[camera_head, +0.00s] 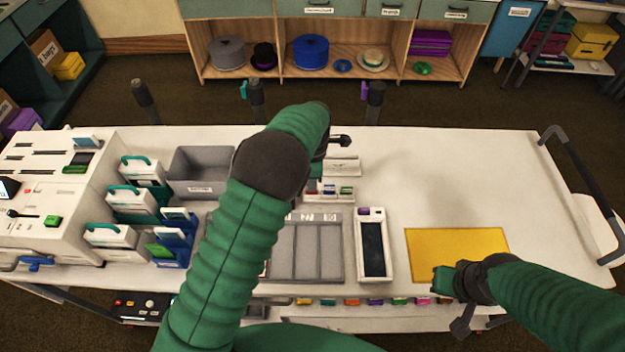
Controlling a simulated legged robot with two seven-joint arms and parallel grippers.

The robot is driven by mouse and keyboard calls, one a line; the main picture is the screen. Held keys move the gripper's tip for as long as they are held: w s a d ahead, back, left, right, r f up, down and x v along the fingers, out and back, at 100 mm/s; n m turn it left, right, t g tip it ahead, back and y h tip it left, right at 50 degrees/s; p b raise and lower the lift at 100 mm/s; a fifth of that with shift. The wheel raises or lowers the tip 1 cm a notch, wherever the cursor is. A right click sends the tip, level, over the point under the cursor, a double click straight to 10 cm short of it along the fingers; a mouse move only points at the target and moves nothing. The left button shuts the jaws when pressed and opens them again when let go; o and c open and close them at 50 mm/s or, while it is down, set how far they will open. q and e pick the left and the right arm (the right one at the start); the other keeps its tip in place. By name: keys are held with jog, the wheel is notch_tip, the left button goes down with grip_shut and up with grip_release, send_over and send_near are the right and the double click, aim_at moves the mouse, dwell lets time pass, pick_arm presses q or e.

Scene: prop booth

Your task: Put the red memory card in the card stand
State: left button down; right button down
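A small white holder (328,197) stands near the middle of the table, with small red, blue and green pieces in a row. The red piece (312,187) at its left looks like the red memory card, partly behind my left arm. A second white slotted piece (343,167) stands just behind; I cannot tell which is the card stand. My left gripper (339,141) is above and behind these, mostly hidden by its own arm; its fingers and any held thing are unclear. My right gripper (455,299) is low at the yellow mat's front edge, its fingers unclear.
A grey divided tray (307,278) and a white-framed dark device (373,250) lie in front. A yellow mat (455,244) lies right. A grey bin (192,190), white handled cases (132,203) and white machines (40,185) fill the left. The table's back right is clear.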

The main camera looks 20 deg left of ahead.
pick_arm(q)
jog(key=shift+f, duration=0.25)
jog(key=c, duration=1.5)
grip_release()
jog(key=shift+c, duration=0.2)
notch_tip(320, 180, up, 17)
jog(key=shift+d, duration=0.2)
jog(key=shift+w+f, duration=0.1)
jog(key=shift+f, duration=0.05)
jog(key=s+a+f+m+t, duration=0.1)
jog(key=s+f+m, duration=0.4)
jog(key=s+m, duration=0.5)
jog(key=s+a+f+m+t, duration=0.1)
jog(key=s+f+m, duration=0.4)
jog(key=s+m, duration=0.6)
jog(key=shift+s+a+f+t, duration=0.3)
jog(key=shift+s+a, duration=0.45)
jog(key=shift+s, duration=0.15)
